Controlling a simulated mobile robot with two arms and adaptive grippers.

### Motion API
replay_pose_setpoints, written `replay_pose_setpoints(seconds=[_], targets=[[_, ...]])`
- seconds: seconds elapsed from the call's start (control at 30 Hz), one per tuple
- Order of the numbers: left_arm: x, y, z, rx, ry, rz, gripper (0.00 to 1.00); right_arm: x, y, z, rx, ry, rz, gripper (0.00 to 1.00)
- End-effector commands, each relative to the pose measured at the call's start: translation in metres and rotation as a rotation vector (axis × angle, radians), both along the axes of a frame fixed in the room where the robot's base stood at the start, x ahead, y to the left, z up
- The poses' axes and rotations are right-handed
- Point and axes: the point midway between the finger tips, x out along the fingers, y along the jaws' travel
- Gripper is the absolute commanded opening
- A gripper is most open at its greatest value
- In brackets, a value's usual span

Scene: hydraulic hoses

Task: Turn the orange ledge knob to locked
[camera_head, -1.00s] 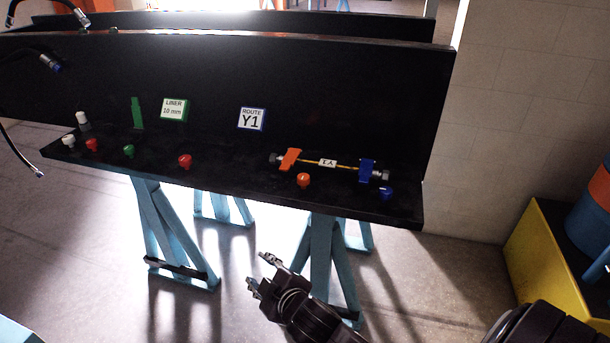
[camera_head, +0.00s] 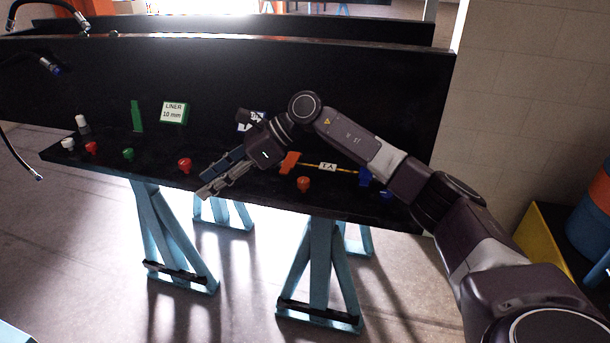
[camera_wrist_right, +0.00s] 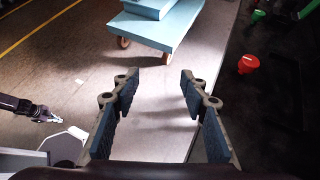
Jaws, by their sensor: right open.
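The orange ledge knob (camera_head: 304,184) stands near the front edge of the black ledge, in front of an orange clamp (camera_head: 290,161). It does not show in the right wrist view. My right gripper (camera_head: 206,191) is open and empty, left of the orange knob and near a red knob (camera_head: 184,163). The right wrist view shows its parted fingers (camera_wrist_right: 160,85) over the floor, with a red knob (camera_wrist_right: 248,64) to their right. A gripper (camera_wrist_right: 45,115), apparently my left, is small at the left of that view; its opening is unclear.
A yellow line with a Y1 tag (camera_head: 327,167) runs from the orange clamp to a blue clamp (camera_head: 365,177). White, red and green knobs line the ledge's left. A LINER 10 mm sign (camera_head: 173,112) stands behind. Blue trestles (camera_head: 320,270) support the ledge.

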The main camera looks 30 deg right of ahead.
Motion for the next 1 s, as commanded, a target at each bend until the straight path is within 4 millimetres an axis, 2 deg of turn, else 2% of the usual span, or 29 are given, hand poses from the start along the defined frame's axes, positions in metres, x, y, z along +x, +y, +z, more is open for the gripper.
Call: replay_pose_setpoints(seconds=[0.03,0.1,0.2,0.3,0.4,0.5,0.57,1.0], targets=[[0.0,0.0,0.0,0.0,0.0,0.0,0.0,0.001,-0.04,0.005,-0.115,0.0,0.006,0.4],[0.0,0.0,0.0,0.0,-0.001,0.0,0.0,-0.007,-0.091,0.007,-0.257,0.026,0.021,0.4],[0.0,0.0,0.0,0.0,-0.001,0.0,0.0,-0.024,-0.156,0.015,-0.411,0.086,0.029,0.4],[0.0,0.0,0.0,0.0,-0.001,-0.001,0.0,-0.044,-0.202,0.025,-0.506,0.146,0.031,0.4],[0.001,0.0,0.0,0.0,-0.001,-0.001,0.0,-0.059,-0.228,0.031,-0.555,0.19,0.034,0.4],[0.001,0.0,0.0,0.0,-0.001,-0.001,0.0,-0.065,-0.237,0.032,-0.574,0.209,0.035,0.4],[0.001,0.0,0.001,0.0,-0.001,-0.001,0.0,-0.065,-0.237,0.027,-0.576,0.214,0.037,0.4],[0.001,0.0,0.012,0.0,-0.001,0.0,0.0,-0.056,-0.213,-0.031,-0.573,0.213,0.037,0.4]])
